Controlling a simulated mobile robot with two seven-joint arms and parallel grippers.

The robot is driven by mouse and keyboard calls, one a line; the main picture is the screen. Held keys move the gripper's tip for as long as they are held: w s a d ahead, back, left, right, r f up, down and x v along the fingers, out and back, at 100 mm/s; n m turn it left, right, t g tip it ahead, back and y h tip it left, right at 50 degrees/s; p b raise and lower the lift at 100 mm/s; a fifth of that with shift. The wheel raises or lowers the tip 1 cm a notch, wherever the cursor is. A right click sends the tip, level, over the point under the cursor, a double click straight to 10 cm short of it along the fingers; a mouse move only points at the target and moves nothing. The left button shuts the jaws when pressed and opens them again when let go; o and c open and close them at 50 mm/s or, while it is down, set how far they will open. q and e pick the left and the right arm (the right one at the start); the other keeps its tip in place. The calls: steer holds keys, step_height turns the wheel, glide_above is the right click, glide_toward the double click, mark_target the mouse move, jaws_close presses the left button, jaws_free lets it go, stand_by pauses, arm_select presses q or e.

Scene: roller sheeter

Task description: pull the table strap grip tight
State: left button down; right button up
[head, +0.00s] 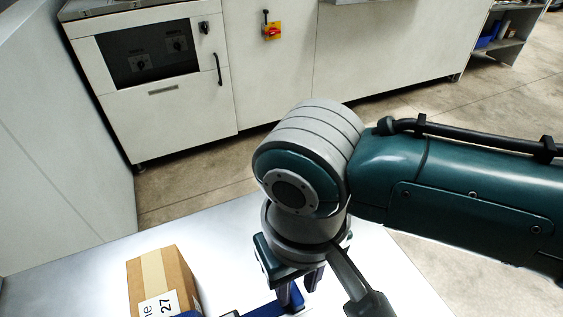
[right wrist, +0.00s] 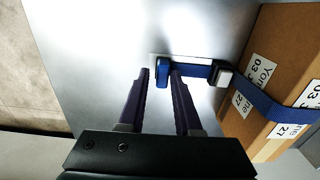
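The strap grip (right wrist: 161,76) is a short blue tab at the end of a blue strap (right wrist: 195,70) in the right wrist view. My right gripper (right wrist: 159,82) is open, with a dark finger on each side of the grip. A narrow gap shows left of the grip; whether the right finger touches it I cannot tell. In the head view my right gripper (head: 298,288) points down at the table (head: 225,235), and the blue strap (head: 262,308) shows beside it, partly cut off by the frame's bottom. My left gripper is not in view.
A cardboard box (head: 160,270) with white labels stands on the table left of my right gripper. In the right wrist view the strap crosses the box (right wrist: 294,50), with a dark-and-white buckle (right wrist: 222,75) beside it. White cabinets (head: 165,85) stand beyond the table.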

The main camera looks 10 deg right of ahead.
mark_target(297, 290)
step_height(297, 290, up, 9)
steer(key=p, duration=0.2)
stand_by(0.4)
steer(key=s+a+r+t+y+p, duration=0.1)
steer(key=s+a+r+y+p, duration=0.15)
steer(key=s+r, duration=0.2)
steer(key=s+d+r+m+t+h+p, duration=0.1)
steer(key=s+d+r+p, duration=0.15)
steer(key=d, duration=0.55)
steer(key=s+d+r+m+t+h+p, duration=0.15)
steer(key=s+d, duration=0.25)
steer(key=d, duration=0.4)
step_height(297, 290, up, 38)
steer(key=p, duration=3.7)
steer(key=shift+w+d+f+n, duration=0.2)
steer(key=shift+d+f+n, duration=0.05)
steer(key=shift+n, duration=0.2)
